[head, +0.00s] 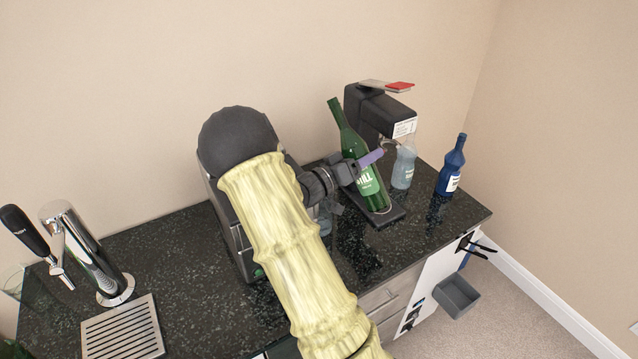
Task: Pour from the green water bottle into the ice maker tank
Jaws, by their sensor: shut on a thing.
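The green water bottle (371,188) has a white label and leans with its neck up and to the left. My gripper (364,166) is shut on its middle. Its base is low over or on a black flat base (395,215) on the counter; I cannot tell whether they touch. A dark grey and black machine (222,212) stands to the left, largely hidden behind my yellow-sleeved arm. It may be the ice maker; its tank opening is not visible. The bottle is apart from it, to the right.
A black dispenser (367,108) with a red-tipped lever and a clear bottle (404,165) stands behind the green bottle. A blue bottle (452,168) stands to the right near the counter edge. A beer tap (85,250) and drip tray (122,330) are at left.

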